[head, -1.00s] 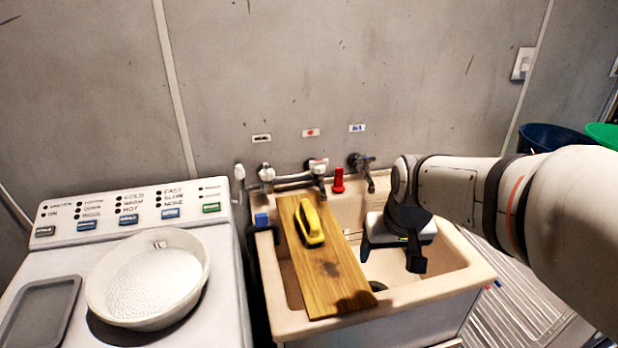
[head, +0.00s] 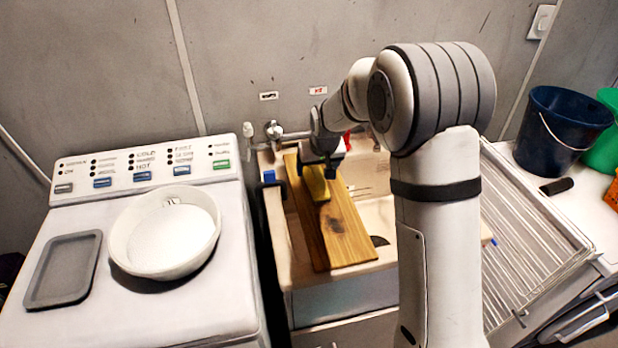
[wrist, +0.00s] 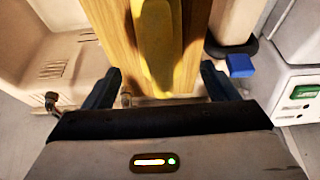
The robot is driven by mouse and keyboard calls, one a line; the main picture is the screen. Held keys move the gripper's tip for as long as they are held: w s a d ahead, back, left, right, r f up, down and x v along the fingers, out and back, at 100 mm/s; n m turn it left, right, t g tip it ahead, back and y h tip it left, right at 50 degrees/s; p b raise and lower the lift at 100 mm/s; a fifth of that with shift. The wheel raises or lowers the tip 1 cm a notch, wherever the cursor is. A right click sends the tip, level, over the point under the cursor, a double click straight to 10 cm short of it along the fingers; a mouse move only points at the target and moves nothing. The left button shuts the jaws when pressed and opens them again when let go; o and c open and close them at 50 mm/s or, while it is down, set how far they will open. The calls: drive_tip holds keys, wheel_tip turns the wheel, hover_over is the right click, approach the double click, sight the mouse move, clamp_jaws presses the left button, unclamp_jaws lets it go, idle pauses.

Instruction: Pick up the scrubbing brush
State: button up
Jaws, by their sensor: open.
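The scrubbing brush (head: 317,184) has a yellow back and lies on a wooden board (head: 343,232) set across the sink. In the head view my gripper (head: 322,160) is over the brush's far end and hides part of it. In the wrist view the brush (wrist: 157,45) runs down the middle of the picture, between the lines of the two fingers. My gripper (wrist: 160,88) is open there, with one dark finger on each side and nothing held. I cannot tell its exact height above the board.
The cream sink (head: 291,262) holds the board, with taps behind it. A washing machine (head: 225,300) with a white bowl (head: 130,255) and a grey tray (head: 40,290) stands left. A ribbed draining surface (head: 520,230) and a dark blue bucket (head: 560,125) are right.

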drive_tip(key=shift+p+x, duration=0.65)
drive_tip(key=shift+x, duration=1.6)
drive_tip(key=shift+w+a+r, duration=0.1)
drive_tip(key=shift+w+a, duration=0.05)
drive_tip(key=shift+c, duration=0.3)
drive_tip(key=c, duration=1.1)
